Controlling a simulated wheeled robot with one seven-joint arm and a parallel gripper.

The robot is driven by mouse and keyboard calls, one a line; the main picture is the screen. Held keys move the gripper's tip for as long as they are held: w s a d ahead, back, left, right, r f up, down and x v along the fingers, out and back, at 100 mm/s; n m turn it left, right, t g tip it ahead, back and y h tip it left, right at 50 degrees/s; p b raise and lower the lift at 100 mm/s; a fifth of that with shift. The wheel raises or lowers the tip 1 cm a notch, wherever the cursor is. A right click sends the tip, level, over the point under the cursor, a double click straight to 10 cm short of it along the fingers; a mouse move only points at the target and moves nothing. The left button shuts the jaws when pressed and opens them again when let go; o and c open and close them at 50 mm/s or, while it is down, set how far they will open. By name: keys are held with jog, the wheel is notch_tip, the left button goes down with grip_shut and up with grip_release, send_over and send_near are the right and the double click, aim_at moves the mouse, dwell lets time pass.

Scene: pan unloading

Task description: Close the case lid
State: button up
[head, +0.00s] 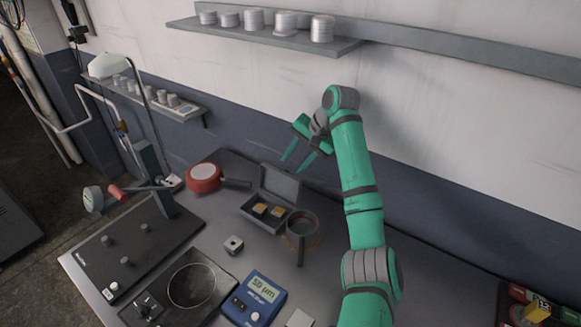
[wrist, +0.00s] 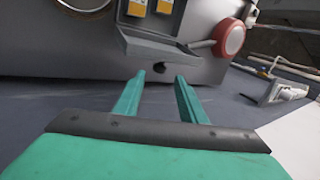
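The grey case (head: 258,222) stands open on the bench, with yellow-topped pieces (head: 260,208) inside. Its lid (head: 281,185) stands up at the back edge. In the wrist view the lid (wrist: 150,48) shows as a grey panel ahead of my fingers, with the yellow pieces (wrist: 137,7) beyond it. My gripper (head: 294,166) is above and behind the lid, fingers pointing down towards it. In the wrist view my gripper (wrist: 160,76) has its fingers apart with nothing between them. I cannot tell whether a fingertip touches the lid.
A red pan (head: 204,177) lies left of the case, its handle pointing towards it. A round dark pan (head: 302,222) stands close on the right. A blue meter (head: 255,297) and a small metal block (head: 233,245) are in front. A shelf (head: 270,36) hangs on the wall above.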

aim_at(288, 171)
jog(key=x, duration=0.3)
jog(key=shift+s+f, duration=0.15)
jog(key=shift+f, duration=0.25)
jog(key=shift+a, duration=0.15)
grip_shut()
